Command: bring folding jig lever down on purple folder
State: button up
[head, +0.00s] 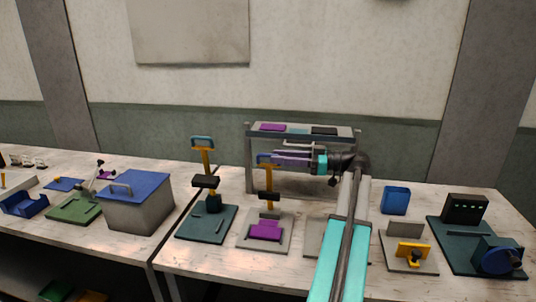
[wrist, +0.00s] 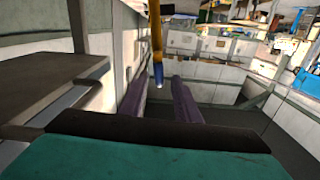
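The purple folder (head: 265,230) lies on a pale grey jig base (head: 245,245) on the right table. An upright yellow lever (head: 269,180) with a black block on it rises behind the folder. My gripper (head: 276,159) reaches in from the right at the height of the lever's top. In the wrist view my two dark purple fingers (wrist: 160,90) are apart. A yellow bar with a blue end (wrist: 158,72) shows in the gap between them, with space on both sides. Contact with the fingers is not visible. The lever's top is partly hidden by the gripper in the head view.
A similar jig with a raised yellow lever (head: 208,160) stands to the left on a dark green base. A raised shelf (head: 290,127) stands behind. A grey bin with a blue lid (head: 135,205) is further left. Other fixtures (head: 409,250) stand right of my arm.

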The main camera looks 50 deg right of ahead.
aim_at(269, 156)
jog(key=shift+p+x, duration=0.5)
jog(key=shift+x, duration=1.55)
jog(key=shift+c, duration=0.2)
grip_shut()
